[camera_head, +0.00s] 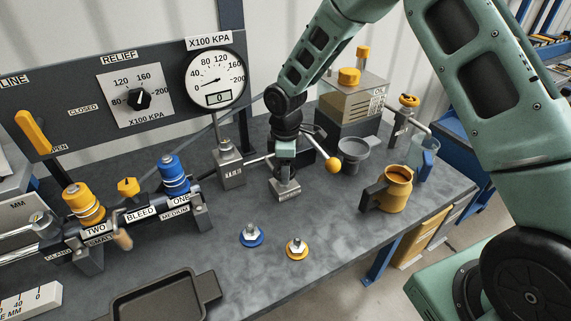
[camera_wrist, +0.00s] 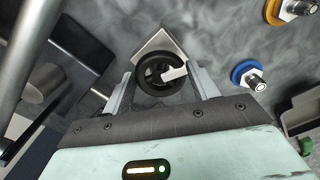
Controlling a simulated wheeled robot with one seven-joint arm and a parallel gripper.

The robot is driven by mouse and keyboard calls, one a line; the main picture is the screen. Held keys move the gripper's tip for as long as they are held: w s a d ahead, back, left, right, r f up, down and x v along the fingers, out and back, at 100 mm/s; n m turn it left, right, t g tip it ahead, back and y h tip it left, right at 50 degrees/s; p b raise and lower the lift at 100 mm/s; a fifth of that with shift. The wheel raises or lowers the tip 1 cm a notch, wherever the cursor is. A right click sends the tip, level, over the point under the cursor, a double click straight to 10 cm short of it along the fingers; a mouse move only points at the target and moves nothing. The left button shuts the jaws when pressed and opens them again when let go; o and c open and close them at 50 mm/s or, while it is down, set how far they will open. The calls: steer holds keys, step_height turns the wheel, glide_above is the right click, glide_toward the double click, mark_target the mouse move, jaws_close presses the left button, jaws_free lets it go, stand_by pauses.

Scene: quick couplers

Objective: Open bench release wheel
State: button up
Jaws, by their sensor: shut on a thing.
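The release wheel (camera_wrist: 160,91) is a small black ring with a pale lever-like piece across it, seen between my fingertips in the wrist view. It sits over a pale square-based block (camera_wrist: 145,47). In the head view the labelled block (camera_head: 285,190) stands on the bench under my gripper (camera_head: 286,168); the wheel itself is mostly hidden there. My gripper (camera_wrist: 163,78) points down and is shut on the wheel, with one finger on either side of the ring. How far the wheel is turned cannot be told.
A pressure gauge (camera_head: 215,79) reading near zero stands behind left. A lever with a yellow ball (camera_head: 333,165) is close to my gripper's right. A grey cup (camera_head: 353,152) and yellow jug (camera_head: 396,185) stand right. Blue (camera_head: 251,236) and orange (camera_head: 297,248) couplers lie in front.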

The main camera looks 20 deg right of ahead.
steer(key=shift+w+n+p, duration=0.15)
steer(key=shift+n+p, duration=0.3)
steer(key=shift+n, duration=1.25)
steer(key=o, duration=1)
step_height(320, 180, up, 18)
steer(key=shift+f+b, duration=0.25)
steer(key=shift+b, duration=0.95)
